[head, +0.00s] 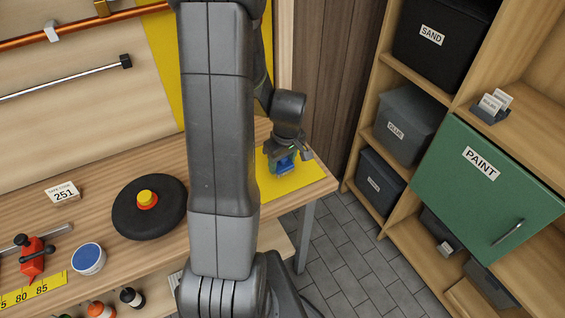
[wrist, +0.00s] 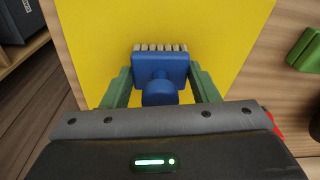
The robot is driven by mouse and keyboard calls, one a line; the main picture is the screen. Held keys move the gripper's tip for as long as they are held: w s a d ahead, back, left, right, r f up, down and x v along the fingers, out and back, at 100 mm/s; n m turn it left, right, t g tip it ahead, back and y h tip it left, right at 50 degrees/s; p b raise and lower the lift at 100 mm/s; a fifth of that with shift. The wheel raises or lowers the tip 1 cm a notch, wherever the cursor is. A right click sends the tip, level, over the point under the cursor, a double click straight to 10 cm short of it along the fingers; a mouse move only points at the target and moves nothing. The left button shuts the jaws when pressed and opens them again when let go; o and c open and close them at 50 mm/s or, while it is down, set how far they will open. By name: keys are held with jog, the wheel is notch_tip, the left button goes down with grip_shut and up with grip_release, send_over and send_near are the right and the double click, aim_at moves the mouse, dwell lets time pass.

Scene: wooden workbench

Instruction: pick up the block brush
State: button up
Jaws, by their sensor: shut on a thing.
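The block brush (wrist: 160,69) has a blue body with a round blue knob and a row of pale bristles, seen in the wrist view. It also shows small and blue in the head view (head: 286,163), over the yellow sheet at the right end of the workbench. My gripper (wrist: 160,84) has green fingers on both sides of the brush and is shut on it. In the head view my gripper (head: 283,158) is partly hidden by its own wrist. I cannot tell whether the brush touches the sheet.
The yellow sheet (head: 300,180) lies at the bench's right end. A black disc (head: 130,212) with a yellow and red knob, a blue-lidded tin (head: 88,259) and a red clamp (head: 32,262) are to the left. A green PAINT door (head: 485,195) stands at the right shelf.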

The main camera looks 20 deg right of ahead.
notch_tip(320, 180, up, 10)
dwell(0.5)
